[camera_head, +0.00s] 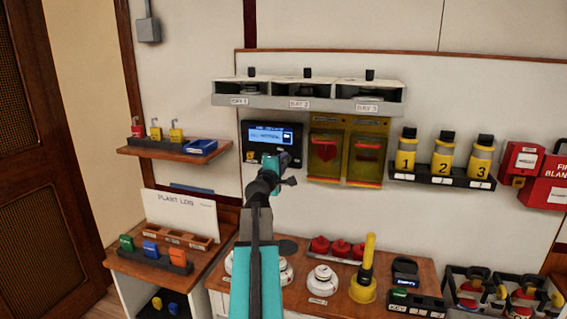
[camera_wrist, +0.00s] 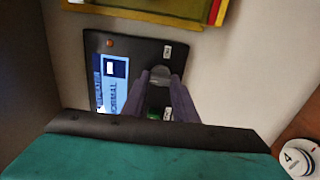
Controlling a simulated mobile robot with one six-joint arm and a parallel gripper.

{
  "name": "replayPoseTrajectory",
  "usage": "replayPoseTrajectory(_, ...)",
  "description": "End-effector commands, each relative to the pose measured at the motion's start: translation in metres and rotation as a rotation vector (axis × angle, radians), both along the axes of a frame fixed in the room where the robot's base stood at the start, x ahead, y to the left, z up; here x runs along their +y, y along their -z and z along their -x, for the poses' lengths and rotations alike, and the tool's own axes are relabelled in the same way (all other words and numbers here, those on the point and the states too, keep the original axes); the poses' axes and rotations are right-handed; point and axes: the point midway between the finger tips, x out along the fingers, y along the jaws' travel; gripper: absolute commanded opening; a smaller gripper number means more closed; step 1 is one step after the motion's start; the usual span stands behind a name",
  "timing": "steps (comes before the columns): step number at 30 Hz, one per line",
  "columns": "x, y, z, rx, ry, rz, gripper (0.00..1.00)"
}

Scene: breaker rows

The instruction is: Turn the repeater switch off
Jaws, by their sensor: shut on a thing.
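A black panel (camera_head: 260,150) with a lit blue screen (camera_head: 271,136) is on the wall; it also shows turned sideways in the wrist view (camera_wrist: 98,44). There its screen (camera_wrist: 110,85) shows part of the word NORMAL. A small grey switch knob (camera_wrist: 160,72) sits on the panel between two small white labels; their text is too small to read surely. My gripper (camera_wrist: 160,78) is shut on this knob, with a dark finger at each side. In the head view my gripper (camera_head: 283,163) covers the panel's lower right part.
Two yellow-framed covers (camera_head: 345,150) hang just right of the panel. A shelf of grey bays (camera_head: 310,103) is above. Below is a wooden counter (camera_head: 300,303) with white round units and a yellow-handled plunger (camera_head: 365,270). A green spot (camera_wrist: 153,114) shows near the fingers.

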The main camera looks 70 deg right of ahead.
Motion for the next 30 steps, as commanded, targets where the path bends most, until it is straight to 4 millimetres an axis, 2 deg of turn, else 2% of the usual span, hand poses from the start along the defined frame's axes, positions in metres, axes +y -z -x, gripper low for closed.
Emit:
replayPoseTrajectory(1, 0.001, 0.005, 0.000, 0.000, 0.002, -0.007, 0.04)
replayPoseTrajectory(8, 0.001, 0.005, 0.000, -0.001, 0.002, -0.007, 0.04)
replayPoseTrajectory(9, 0.001, 0.005, 0.000, -0.001, 0.002, -0.007, 0.33)
replayPoseTrajectory(11, 0.001, 0.004, 0.000, -0.001, 0.002, -0.006, 0.43)
replayPoseTrajectory(12, 0.001, 0.004, 0.000, -0.001, 0.002, -0.005, 0.44)
replayPoseTrajectory(23, 0.002, 0.002, 0.001, -0.001, 0.001, -0.002, 0.44)
replayPoseTrajectory(30, 0.014, 0.002, 0.001, -0.001, 0.000, -0.001, 0.44)
